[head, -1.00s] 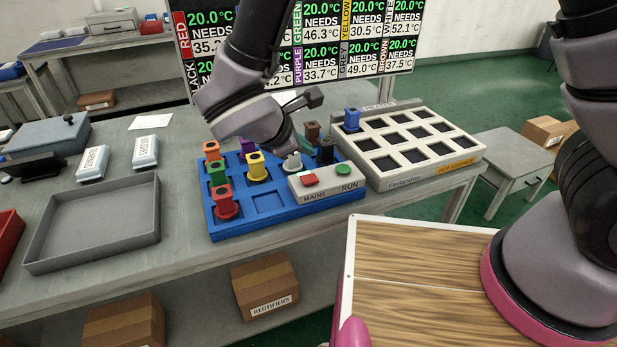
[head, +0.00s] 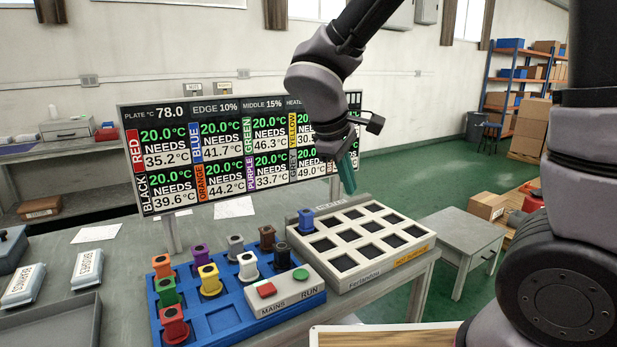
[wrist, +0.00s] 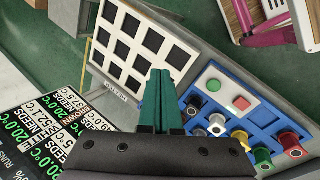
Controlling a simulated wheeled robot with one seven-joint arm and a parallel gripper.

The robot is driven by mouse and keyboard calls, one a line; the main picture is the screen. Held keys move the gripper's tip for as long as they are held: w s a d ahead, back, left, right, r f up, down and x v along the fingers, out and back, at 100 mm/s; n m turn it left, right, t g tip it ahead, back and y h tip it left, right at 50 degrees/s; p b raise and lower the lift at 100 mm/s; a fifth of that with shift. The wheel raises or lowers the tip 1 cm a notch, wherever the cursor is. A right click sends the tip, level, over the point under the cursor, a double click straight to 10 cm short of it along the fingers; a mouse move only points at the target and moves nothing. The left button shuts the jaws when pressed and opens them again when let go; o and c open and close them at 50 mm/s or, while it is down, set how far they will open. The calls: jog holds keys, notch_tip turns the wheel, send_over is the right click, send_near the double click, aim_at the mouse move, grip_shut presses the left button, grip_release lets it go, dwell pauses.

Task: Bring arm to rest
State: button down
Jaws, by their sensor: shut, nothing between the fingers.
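My gripper (head: 346,172) is raised above the back of the white hot plate in the head view, its teal fingers pointing down. In the wrist view the fingers (wrist: 160,100) lie close together with nothing between them. The hot plate (head: 345,281) has a grid of dark square pockets, and a blue part (head: 306,220) stands in its back left pocket. The blue tray (head: 222,324) to its left holds several upright coloured parts, among them a red one (head: 174,325) and a yellow one (head: 209,280). My gripper touches none of them.
A control box (head: 285,297) with red and green buttons stands at the tray's front right. A display board (head: 128,160) stands behind the table, close behind my arm. A grey tray (head: 85,318) is at the left. A small side table (head: 455,235) is at the right.

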jog(key=s+d+r+m+t+y, duration=0.2)
jog(key=d+r+m, duration=0.5)
jog(key=d, duration=0.1)
jog(key=s+d+r+m+t+y, duration=0.1)
jog(key=s+d+r+m+y, duration=0.2)
jog(key=d+r+m, duration=0.5)
jog(key=shift+s+d+t+y, duration=0.2)
jog(key=shift+d+t+y, duration=0.1)
jog(key=shift+d+t, duration=0.15)
